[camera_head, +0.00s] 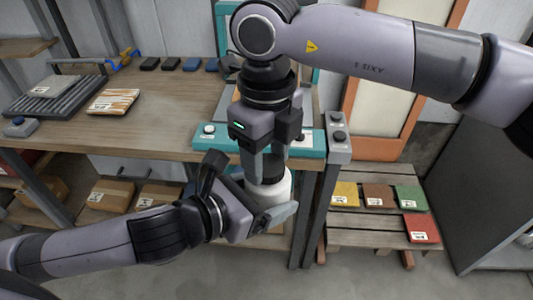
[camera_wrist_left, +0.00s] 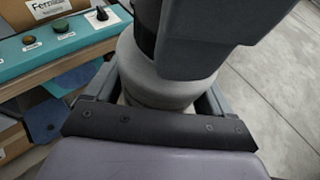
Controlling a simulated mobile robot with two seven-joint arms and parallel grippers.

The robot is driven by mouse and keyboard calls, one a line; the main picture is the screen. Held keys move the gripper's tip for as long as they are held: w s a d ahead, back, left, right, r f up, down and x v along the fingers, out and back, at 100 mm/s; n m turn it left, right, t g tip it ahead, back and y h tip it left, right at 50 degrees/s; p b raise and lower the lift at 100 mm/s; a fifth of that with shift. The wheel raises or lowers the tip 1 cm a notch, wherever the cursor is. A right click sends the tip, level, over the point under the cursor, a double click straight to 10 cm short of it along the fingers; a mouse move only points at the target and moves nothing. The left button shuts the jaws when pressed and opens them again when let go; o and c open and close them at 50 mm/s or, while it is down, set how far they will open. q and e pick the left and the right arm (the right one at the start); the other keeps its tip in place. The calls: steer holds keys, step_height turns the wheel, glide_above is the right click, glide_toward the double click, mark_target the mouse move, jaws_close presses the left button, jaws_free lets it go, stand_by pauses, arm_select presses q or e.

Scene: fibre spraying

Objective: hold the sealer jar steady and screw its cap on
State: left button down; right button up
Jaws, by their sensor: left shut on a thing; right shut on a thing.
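The sealer jar (camera_head: 272,187) is white and round, and stands upright in front of the workbench in the head view. My left gripper (camera_head: 270,205) is shut around its body from the left and front. The jar also shows in the left wrist view (camera_wrist_left: 155,88) between the left fingers. The dark cap (camera_head: 266,166) is at the top of the jar. My right gripper (camera_head: 268,155) points down from above and is shut on the cap, hiding part of it. I cannot tell how far the cap sits on the thread.
A wooden workbench (camera_head: 165,105) lies behind, with a teal control panel (camera_head: 305,141) at its front edge close to the right gripper. A grey post with buttons (camera_head: 338,140) stands to the right. A low slatted bench (camera_head: 365,221) holds several coloured samples.

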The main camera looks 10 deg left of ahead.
steer(key=m, duration=0.6)
steer(key=shift+w+d+m, duration=0.1)
steer(key=shift+m, duration=0.2)
steer(key=m, duration=0.4)
steer(key=shift+m, duration=0.4)
steer(key=m, duration=0.6)
steer(key=shift+d, duration=0.1)
steer(key=m, duration=0.5)
steer(key=o, duration=1.1)
step_height(320, 180, up, 12)
steer(key=shift+f, duration=0.1)
